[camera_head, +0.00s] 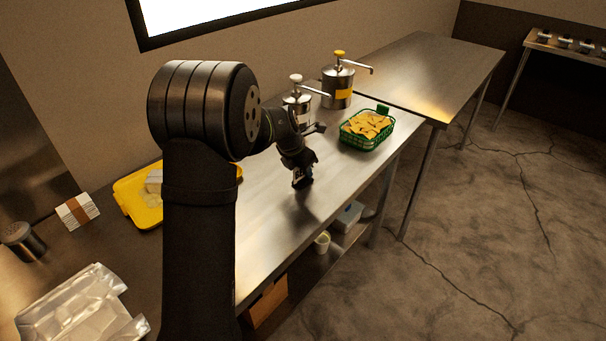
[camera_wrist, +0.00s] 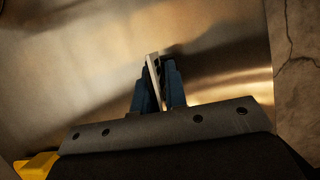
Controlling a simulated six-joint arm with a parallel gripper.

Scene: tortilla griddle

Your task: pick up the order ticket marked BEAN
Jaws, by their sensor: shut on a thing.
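My gripper (camera_head: 302,180) is low over the steel counter (camera_head: 262,235), left of and nearer than the green basket. In the wrist view my gripper (camera_wrist: 160,85) has its two blue fingers shut on a thin, pale, card-like ticket (camera_wrist: 154,68). The ticket is seen nearly edge-on and stands upright between the fingers. Its marking cannot be read, so I cannot tell whether it says BEAN. In the head view the ticket cannot be made out at the gripper.
A green basket of chips (camera_head: 381,140) stands near the counter's front edge. Two pump dispensers (camera_head: 337,88) (camera_head: 297,100) stand behind. A yellow tray (camera_head: 131,203), a banded white stack (camera_head: 77,211) and a clear bag (camera_head: 75,310) lie left. Bare counter surrounds the gripper.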

